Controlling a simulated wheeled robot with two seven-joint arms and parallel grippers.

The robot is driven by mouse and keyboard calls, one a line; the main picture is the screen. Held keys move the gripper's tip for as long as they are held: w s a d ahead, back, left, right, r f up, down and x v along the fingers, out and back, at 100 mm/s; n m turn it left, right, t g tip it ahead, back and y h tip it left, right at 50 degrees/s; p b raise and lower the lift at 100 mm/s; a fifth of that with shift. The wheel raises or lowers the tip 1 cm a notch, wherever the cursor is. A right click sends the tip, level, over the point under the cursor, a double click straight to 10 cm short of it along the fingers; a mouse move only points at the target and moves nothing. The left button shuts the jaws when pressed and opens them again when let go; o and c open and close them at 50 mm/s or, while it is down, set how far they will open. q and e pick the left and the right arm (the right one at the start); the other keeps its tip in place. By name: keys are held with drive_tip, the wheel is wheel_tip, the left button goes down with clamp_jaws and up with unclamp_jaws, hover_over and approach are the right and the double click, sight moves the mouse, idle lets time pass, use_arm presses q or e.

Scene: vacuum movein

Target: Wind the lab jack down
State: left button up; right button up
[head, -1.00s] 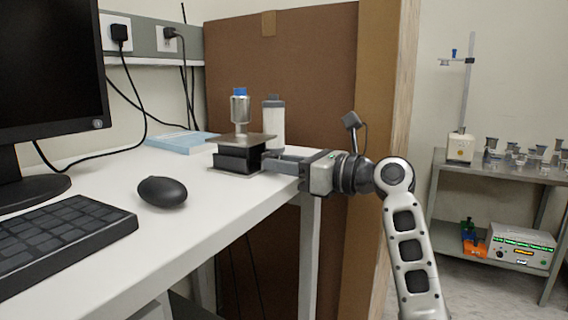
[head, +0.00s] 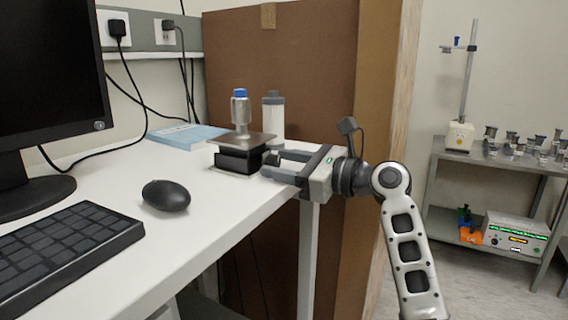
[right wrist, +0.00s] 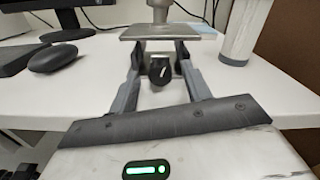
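The lab jack (head: 237,159) stands near the far right end of the white desk, its dark body low under a flat metal plate. Its plate also shows in the right wrist view (right wrist: 160,32). A metal bottle with a blue cap (head: 240,112) stands upright on the plate. The jack's black knob (right wrist: 160,72) faces my right gripper. My right gripper (head: 269,164) is open at the jack's right side. In the right wrist view its two fingers (right wrist: 160,60) stand either side of the knob, with a visible gap on each side. My left gripper is not in view.
A white bottle with a grey lid (head: 273,120) stands close behind the jack. A blue book (head: 187,136), a black mouse (head: 166,195), a keyboard (head: 66,250) and a monitor (head: 52,80) are on the desk (head: 215,222). A brown panel (head: 300,70) rises behind.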

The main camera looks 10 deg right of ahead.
drive_tip(key=shift+d, duration=0.1)
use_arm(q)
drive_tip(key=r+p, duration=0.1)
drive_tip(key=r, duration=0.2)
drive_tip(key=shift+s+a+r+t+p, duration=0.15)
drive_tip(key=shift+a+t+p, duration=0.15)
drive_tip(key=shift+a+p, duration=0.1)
use_arm(e)
drive_tip(key=v, duration=1.6)
